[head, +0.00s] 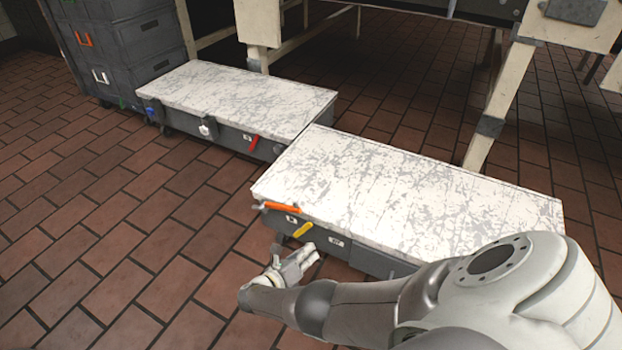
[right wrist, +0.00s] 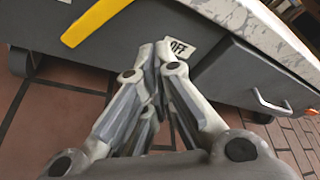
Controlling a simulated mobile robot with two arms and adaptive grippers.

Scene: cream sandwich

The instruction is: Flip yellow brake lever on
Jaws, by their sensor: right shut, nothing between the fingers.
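The yellow brake lever (head: 303,230) is on the front side of the nearer low cart (head: 400,195). In the right wrist view the yellow lever (right wrist: 95,20) slants at the upper left, its upper end cut off by the frame. My right gripper (head: 314,250) is in front of that side, just below and right of the lever. In the right wrist view my right gripper (right wrist: 158,52) is shut and empty, its tips over the left part of a white "OFF" label (right wrist: 182,48). The lever is apart from the fingers in that view. My left gripper is not in view.
An orange-red handle (head: 281,207) sits above the yellow lever at the cart's corner. A second low cart (head: 245,95) with a red lever (head: 253,142) stands behind left. Grey drawers (head: 120,45) and wooden table legs (head: 490,120) are farther back. Brick floor at left is clear.

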